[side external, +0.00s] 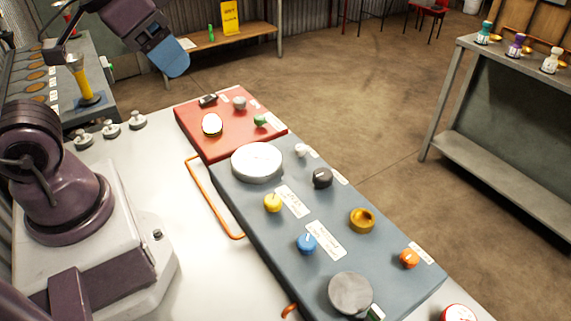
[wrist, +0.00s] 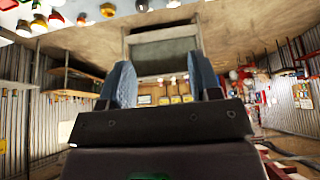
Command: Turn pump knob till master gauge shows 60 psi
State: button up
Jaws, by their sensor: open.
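My gripper (side external: 172,62) is raised at the upper left of the side external view, above and behind the red panel (side external: 188,122), touching nothing. Its two blue fingers stand apart and empty in the wrist view (wrist: 161,76). A blue-grey panel (side external: 330,203) lies on the pale bench with a yellow knob (side external: 272,203), a blue knob (side external: 306,243), an orange knob (side external: 409,258), a black knob (side external: 322,178) and a white knob (side external: 302,150). I cannot tell which is the pump knob or master gauge; labels and readings are illegible.
The red panel carries a white-faced dial (side external: 212,124), a grey knob (side external: 239,103) and a green knob (side external: 260,120). A shelf (side external: 500,80) with small bottles stands right. The air above the panels is clear.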

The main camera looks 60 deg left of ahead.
jog(key=shift+o, duration=0.2)
jog(key=shift+o, duration=1)
jog(key=n+g+h, duration=0.2)
jog(key=n+h, duration=0.1)
jog(key=n, duration=2.4)
send_near(324, 173)
jog(key=x, duration=0.9)
jog(key=shift+d+f, duration=0.1)
jog(key=shift+f, duration=0.15)
